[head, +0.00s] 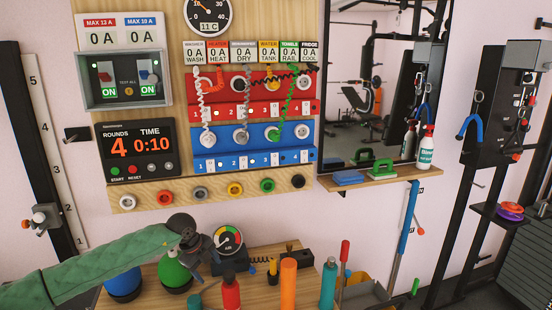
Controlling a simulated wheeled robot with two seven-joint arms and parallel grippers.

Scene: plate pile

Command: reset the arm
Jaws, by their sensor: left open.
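My left arm, in a green quilted sleeve, comes in from the lower left of the head view. My left gripper (212,264) is at its end, over the wooden bench (175,297) and below the wall panel. It is open, and I see nothing held in it. Its fingers are small and dark here, and they overlap the things behind them. My right gripper is not in view.
Colored cylinders, such as the orange one (288,285), the red one (231,291) and the teal one (328,284), stand right of the gripper. A panel (250,176) with cords and a timer (136,149) is behind. A small shelf (370,180) holds a spray bottle (426,150).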

